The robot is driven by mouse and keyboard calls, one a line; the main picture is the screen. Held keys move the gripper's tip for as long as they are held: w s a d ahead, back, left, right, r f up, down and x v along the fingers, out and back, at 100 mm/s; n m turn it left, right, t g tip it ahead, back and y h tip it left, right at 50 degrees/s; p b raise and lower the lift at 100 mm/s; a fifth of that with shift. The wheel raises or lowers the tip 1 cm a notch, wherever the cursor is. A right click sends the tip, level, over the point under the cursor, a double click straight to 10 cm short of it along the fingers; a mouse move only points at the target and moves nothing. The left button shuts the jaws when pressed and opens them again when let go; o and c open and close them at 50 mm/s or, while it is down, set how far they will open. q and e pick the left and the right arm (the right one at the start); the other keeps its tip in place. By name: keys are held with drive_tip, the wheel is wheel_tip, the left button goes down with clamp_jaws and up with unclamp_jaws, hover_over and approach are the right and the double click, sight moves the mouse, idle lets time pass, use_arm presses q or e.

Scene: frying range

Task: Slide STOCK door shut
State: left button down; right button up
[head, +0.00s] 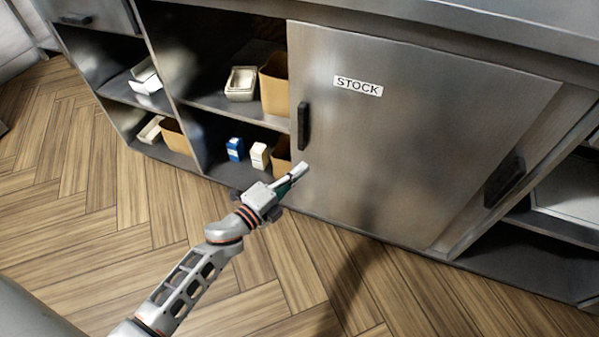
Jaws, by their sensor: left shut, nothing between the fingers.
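The STOCK door (400,150) is a brushed steel sliding panel with a white STOCK label (358,86) near its upper left. A dark vertical handle (303,126) sits by its left edge. The cabinet bay left of the door stands open, with its shelves showing. My left gripper (301,168) is shut and empty, low by the door's left edge, a little below the handle in the picture. I cannot tell whether its tip touches the door. My right gripper is not in view.
Open shelves hold white trays (241,84), brown boxes (274,86), a blue carton (235,149) and a white carton (260,155). Another dark handle (504,181) is at the right. The wooden floor (110,235) in front is clear.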

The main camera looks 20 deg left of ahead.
sight(329, 147)
use_arm(q)
drive_tip(key=x, duration=0.3)
drive_tip(key=b+x, duration=0.1)
drive_tip(key=x, duration=0.3)
drive_tip(key=shift+w+d+f, duration=0.1)
drive_tip(key=shift+w+f, duration=0.15)
drive_tip(key=shift+w, duration=0.05)
drive_tip(key=a, duration=0.2)
drive_tip(key=shift+s+a+r, duration=0.1)
drive_tip(key=shift+s+a, duration=0.05)
drive_tip(key=shift+a, duration=0.25)
drive_tip(key=shift+a+r, duration=0.1)
drive_tip(key=shift+a, duration=0.5)
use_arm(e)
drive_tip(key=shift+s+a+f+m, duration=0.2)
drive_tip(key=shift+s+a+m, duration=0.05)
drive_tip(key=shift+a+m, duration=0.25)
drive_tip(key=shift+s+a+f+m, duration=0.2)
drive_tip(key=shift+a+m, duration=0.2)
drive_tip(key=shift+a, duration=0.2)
